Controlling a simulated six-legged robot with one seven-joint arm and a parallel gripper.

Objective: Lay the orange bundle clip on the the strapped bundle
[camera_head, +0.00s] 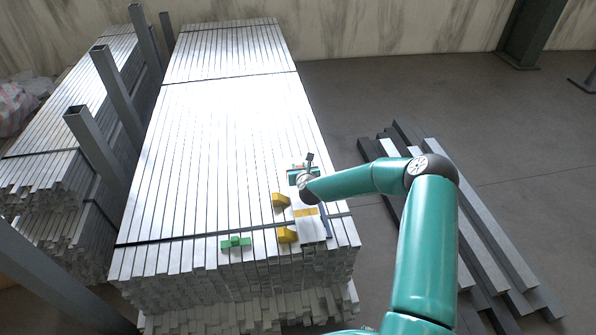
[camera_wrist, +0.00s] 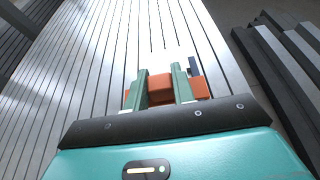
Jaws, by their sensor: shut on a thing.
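The strapped bundle (camera_head: 215,120) is a long stack of bright metal bars with dark straps across it. Its top also fills much of the wrist view (camera_wrist: 90,60). My gripper (camera_wrist: 165,92) is over the near right part of the bundle and shut on the orange bundle clip (camera_wrist: 160,82). The clip's middle sits between the two green fingers, and orange parts show outside them. In the head view my gripper (camera_head: 303,175) hides most of the clip. I cannot tell whether the clip touches the bars.
Two yellow blocks (camera_head: 280,200) (camera_head: 287,235), a green clip-like piece (camera_head: 236,243) and a pale piece with a yellow band (camera_head: 306,212) lie on the near end of the bundle. Grey posts (camera_head: 97,145) stand at left. Dark beams (camera_head: 480,240) lie on the floor at right.

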